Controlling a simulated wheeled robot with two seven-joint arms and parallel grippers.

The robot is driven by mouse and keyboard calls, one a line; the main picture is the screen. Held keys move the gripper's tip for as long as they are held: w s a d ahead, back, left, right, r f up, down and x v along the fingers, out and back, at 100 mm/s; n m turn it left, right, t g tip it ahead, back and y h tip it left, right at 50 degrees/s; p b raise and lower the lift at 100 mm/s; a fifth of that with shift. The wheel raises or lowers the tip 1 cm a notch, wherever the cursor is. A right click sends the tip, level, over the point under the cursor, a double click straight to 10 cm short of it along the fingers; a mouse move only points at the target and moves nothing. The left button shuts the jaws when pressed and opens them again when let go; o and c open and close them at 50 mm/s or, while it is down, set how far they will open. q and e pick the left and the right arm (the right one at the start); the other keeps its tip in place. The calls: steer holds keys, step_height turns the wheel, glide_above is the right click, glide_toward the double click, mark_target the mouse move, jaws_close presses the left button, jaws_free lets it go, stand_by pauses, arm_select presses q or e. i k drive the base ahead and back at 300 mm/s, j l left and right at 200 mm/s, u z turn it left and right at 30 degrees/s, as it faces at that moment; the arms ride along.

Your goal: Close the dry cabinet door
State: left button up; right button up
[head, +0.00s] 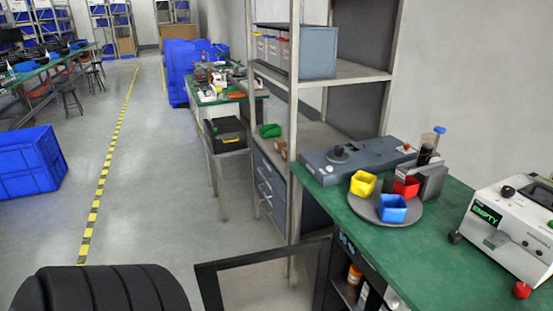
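The dry cabinet door (262,254) is a dark frame with a clear pane. It stands open at the bottom centre, swung out to the left of the cabinet. The dry cabinet (372,277) is dark and sits under the green bench top; its open front shows shelves with an orange-brown bottle (354,274) and pale items inside. The lower parts of door and cabinet are cut off by the picture edge. Neither of my grippers is in view.
The green bench (400,245) carries a grey device (355,160), a round tray (415,214) with coloured bins, and a white tester (508,230). A metal rack (294,130) stands behind the door. A dark ribbed shape (100,290) fills the bottom left.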

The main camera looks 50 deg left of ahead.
mark_target(206, 274)
steer(key=k+z, duration=0.1)
steer(key=k, duration=0.5)
steer(key=k+l+z, duration=0.15)
steer(key=k, duration=0.45)
steer(key=j+z, duration=0.2)
steer(key=z, duration=0.25)
steer(key=j+z, duration=0.2)
steer(key=z, duration=0.3)
steer(key=j+z, duration=0.2)
steer(key=z, duration=0.25)
steer(key=k+j, duration=0.25)
steer(key=j, duration=0.35)
steer(key=k+j, duration=0.25)
steer(key=j, duration=0.3)
steer(key=k+j, duration=0.25)
steer(key=j, duration=0.35)
steer(key=k+j, duration=0.2)
steer(key=j, duration=0.4)
steer(key=k+j, duration=0.25)
steer(key=j, duration=0.3)
steer(key=k+j, duration=0.25)
steer(key=j, duration=0.35)
steer(key=k+j, duration=0.25)
steer(key=j, duration=0.35)
steer(key=k+j, duration=0.25)
steer(key=j, duration=0.3)
